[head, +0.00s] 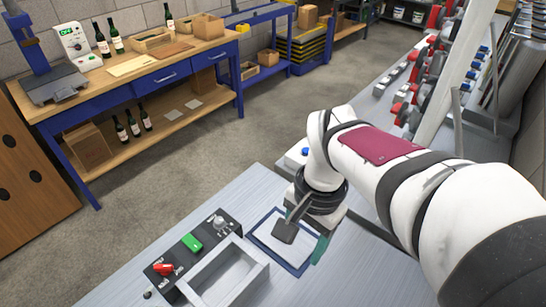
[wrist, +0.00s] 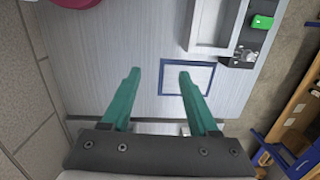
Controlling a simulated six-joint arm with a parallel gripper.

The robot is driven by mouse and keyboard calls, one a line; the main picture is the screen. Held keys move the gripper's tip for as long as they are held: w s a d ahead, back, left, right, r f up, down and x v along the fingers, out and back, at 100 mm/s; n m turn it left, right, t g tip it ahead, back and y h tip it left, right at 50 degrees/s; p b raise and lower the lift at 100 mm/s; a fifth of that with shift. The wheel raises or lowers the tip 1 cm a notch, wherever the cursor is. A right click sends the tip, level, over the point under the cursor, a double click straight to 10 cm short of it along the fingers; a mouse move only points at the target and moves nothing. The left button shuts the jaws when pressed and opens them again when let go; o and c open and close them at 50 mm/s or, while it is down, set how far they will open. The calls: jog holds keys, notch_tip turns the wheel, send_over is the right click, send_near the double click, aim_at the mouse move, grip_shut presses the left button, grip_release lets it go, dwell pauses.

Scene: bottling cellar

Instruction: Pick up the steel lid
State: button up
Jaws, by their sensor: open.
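I cannot make out a steel lid in either view. My gripper (head: 308,246) hangs over the steel worktop, partly hidden by its own wrist parts in the head view. A grey open rectangular frame (head: 262,270) stands beside the outline.
A black control panel (head: 179,264) with a green button (head: 192,242) and a red knob (head: 164,269) borders the frame. A red-pink object (wrist: 75,3) is cut off at the wrist view's top. A wooden bench (head: 150,60) with bottles stands across the floor.

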jog(key=w+f+m+h, duration=0.1)
jog(key=w+f+m, duration=0.15)
jog(key=w, duration=0.55)
jog(key=w+f+m, duration=0.2)
jog(key=w+f, duration=0.2)
jog(key=w, duration=0.3)
jog(key=f, duration=1.5)
jog(key=shift+w+a+f, duration=0.15)
jog(key=shift+w+f, duration=0.05)
jog(key=shift+w, duration=0.05)
grip_shut()
